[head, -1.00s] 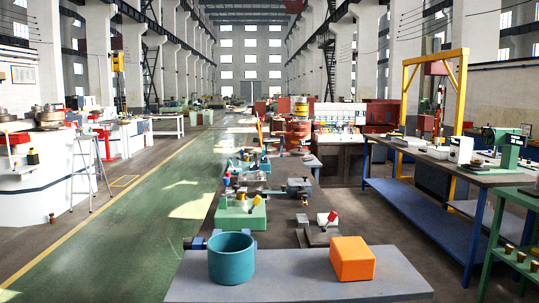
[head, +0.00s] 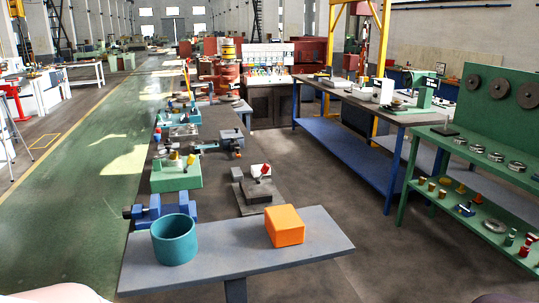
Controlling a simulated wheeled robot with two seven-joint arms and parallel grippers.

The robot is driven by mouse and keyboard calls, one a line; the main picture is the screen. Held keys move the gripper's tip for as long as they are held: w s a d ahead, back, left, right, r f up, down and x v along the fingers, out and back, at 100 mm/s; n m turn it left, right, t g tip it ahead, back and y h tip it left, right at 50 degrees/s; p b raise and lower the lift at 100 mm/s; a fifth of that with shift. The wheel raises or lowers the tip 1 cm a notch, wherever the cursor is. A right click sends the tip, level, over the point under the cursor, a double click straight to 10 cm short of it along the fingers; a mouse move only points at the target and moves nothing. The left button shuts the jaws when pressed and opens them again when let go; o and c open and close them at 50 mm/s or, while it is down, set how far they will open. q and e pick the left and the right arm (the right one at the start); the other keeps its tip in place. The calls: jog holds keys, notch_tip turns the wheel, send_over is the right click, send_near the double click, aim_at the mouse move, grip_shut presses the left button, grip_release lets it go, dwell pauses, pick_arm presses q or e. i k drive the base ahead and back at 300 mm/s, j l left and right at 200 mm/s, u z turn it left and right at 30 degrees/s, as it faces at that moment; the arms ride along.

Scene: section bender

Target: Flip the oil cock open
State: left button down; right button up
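I cannot tell for certain which part is the oil cock. A small white block with a red lever (head: 265,170) stands on a dark grey plate behind the front bench. Its red lever is tilted, and the part is too small to tell whether it is open or shut. A green machine base (head: 176,174) to its left carries small yellow and white parts. Neither gripper is in view.
A grey bench (head: 290,238) in front holds a teal cylinder (head: 174,240) and an orange box (head: 285,226); a blue vise (head: 160,209) sits at its left. A blue-framed table (head: 340,150) and green shelves (head: 480,170) stand right. The green aisle (head: 85,190) at left is clear.

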aim_at(190, 161)
jog(key=l+z, duration=0.1)
jog(key=z, duration=0.25)
jog(key=l+z, duration=0.1)
jog(key=z, duration=0.25)
jog(key=i+l+z, duration=0.3)
jog(key=i+l, duration=0.3)
jog(key=l, duration=0.3)
jog(key=i+l+z, duration=0.3)
jog(key=i+l, duration=0.4)
jog(key=i+u, duration=0.4)
jog(key=i, duration=0.15)
jog(key=i+u, duration=0.45)
jog(key=i+l+u, duration=0.4)
jog(key=i, duration=0.15)
jog(key=i+j+u, duration=0.15)
jog(key=i+u, duration=0.65)
jog(key=i+l+u, duration=0.35)
jog(key=i, duration=0.2)
jog(key=i+l+u, duration=0.15)
jog(key=i+u, duration=0.25)
jog(key=i+l+u, duration=0.2)
jog(key=i+u, duration=0.3)
jog(key=i+l+u, duration=0.25)
jog(key=u, duration=0.2)
jog(key=i+j, duration=0.4)
